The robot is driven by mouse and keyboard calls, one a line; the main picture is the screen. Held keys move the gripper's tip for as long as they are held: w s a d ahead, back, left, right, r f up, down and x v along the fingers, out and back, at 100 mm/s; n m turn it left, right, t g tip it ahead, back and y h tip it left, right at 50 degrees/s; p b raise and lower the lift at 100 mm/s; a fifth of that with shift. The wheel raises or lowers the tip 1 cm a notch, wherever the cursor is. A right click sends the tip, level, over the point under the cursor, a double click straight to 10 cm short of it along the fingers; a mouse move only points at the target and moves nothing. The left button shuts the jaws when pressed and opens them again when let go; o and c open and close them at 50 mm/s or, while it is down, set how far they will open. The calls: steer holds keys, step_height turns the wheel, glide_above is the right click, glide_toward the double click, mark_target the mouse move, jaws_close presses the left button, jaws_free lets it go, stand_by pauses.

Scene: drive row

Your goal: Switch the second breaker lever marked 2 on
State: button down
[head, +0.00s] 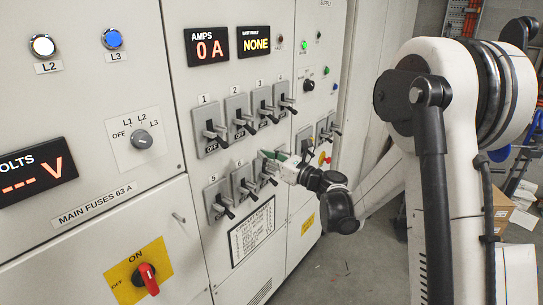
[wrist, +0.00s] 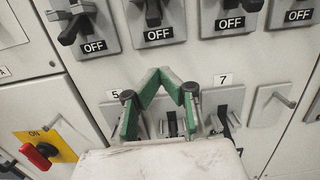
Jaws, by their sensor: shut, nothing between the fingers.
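The breaker marked 2 (head: 237,117) is second from left in the upper row of the grey panel. Its black-tipped lever points outward and down in the head view. In the wrist view the lever of breaker 2 (wrist: 153,12) is at the top edge, above an OFF label; its upper part is cut off. My gripper (head: 266,154) has green fingers and is in front of the panel between the two rows, right of and below lever 2. In the wrist view my gripper (wrist: 162,73) has its fingertips together, below that OFF label and apart from the lever.
Breaker 1 (head: 208,128) and breaker 3 (head: 263,104) flank breaker 2 closely. Lower breaker 5 (head: 218,201) and breaker 7 (wrist: 222,100) show around my gripper; breaker 6 is partly hidden behind the fingers in the wrist view. A red rotary switch (head: 147,278) is at lower left.

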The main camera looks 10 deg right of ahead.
mark_target(246, 126)
steer(key=r+p, duration=0.1)
steer(key=w+a+r, duration=0.1)
steer(key=w+a+r+p, duration=0.1)
steer(key=r, duration=0.1)
steer(key=shift+w+a+p, duration=0.2)
steer(key=shift+w+p, duration=0.05)
steer(key=shift+p, duration=0.05)
steer(key=shift+d+r, duration=0.15)
steer(key=shift+d, duration=0.05)
